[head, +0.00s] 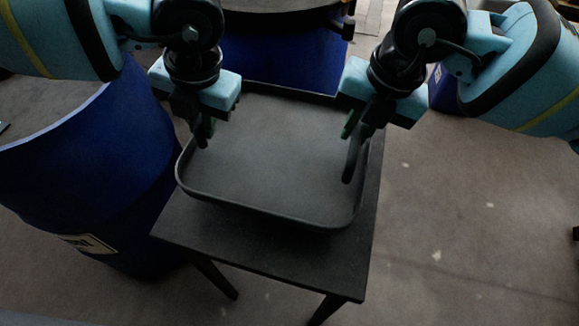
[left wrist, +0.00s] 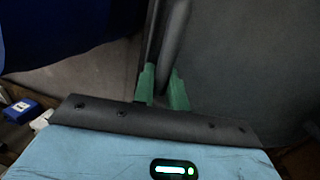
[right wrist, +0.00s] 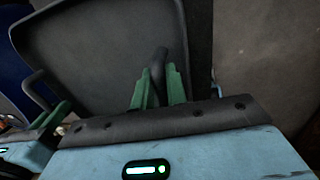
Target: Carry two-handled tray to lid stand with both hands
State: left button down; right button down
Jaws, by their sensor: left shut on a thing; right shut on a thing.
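The dark grey two-handled tray (head: 270,165) is level in the head view, at or just above a small dark table; I cannot tell whether they touch. My left gripper (head: 203,132) is shut on the tray's left handle, which shows between its green fingertips in the left wrist view (left wrist: 164,90). My right gripper (head: 352,140) is shut on the tray's right handle (right wrist: 158,65), seen between the green fingertips in the right wrist view. The tray looks empty. The grippers hide parts of its side rims. I cannot make out which thing is the lid stand.
The small dark table (head: 290,262) with thin legs lies under the tray, its front part bare. A large blue vat (head: 95,170) stands close on the left. Another blue vat (head: 275,62) stands behind the tray. The floor (head: 460,220) at right is clear.

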aim_at(212, 146)
jog(key=shift+d, duration=0.25)
pick_arm(q)
jog(key=shift+w+f, duration=0.1)
jog(key=shift+f, duration=0.05)
pick_arm(e)
jog(key=shift+f, duration=0.2)
